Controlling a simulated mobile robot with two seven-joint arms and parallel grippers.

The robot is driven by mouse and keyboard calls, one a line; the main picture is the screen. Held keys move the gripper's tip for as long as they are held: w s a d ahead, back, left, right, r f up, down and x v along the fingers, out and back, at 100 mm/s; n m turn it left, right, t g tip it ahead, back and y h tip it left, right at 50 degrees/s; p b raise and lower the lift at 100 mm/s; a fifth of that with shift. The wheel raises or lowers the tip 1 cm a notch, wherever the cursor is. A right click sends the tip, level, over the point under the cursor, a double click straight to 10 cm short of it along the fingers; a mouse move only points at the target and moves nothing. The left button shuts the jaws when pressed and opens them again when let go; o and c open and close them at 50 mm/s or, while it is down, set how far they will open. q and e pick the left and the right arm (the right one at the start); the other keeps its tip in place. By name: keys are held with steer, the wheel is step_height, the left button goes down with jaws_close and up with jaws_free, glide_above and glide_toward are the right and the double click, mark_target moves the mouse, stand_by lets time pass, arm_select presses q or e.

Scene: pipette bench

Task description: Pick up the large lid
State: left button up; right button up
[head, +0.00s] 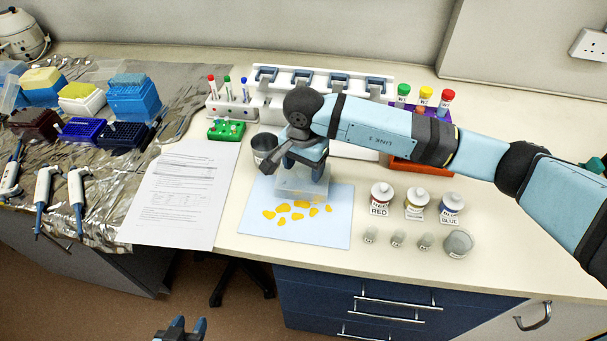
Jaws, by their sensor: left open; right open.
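A round grey piece (458,243), the largest of a row at the front right of the bench, may be the large lid; I cannot tell for sure. Smaller grey pieces (397,239) sit to its left. My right gripper (304,168) points down, open, over a clear box (298,190) on the pale blue mat, away from the grey piece; its fingertips are partly lost against the box, and I cannot tell whether they touch it. My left gripper (181,328) is open and empty, low in front of the bench.
Yellow flat pieces (283,208) lie on the blue mat (328,239). Labelled bottles (416,203) stand behind the grey pieces. A metal cup (264,147) and printed paper (185,190) are left of my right gripper. Tube racks (233,107) line the back.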

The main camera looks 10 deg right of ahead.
steer(key=shift+f, duration=0.2)
steer(key=c, duration=1)
steer(key=shift+r, duration=0.15)
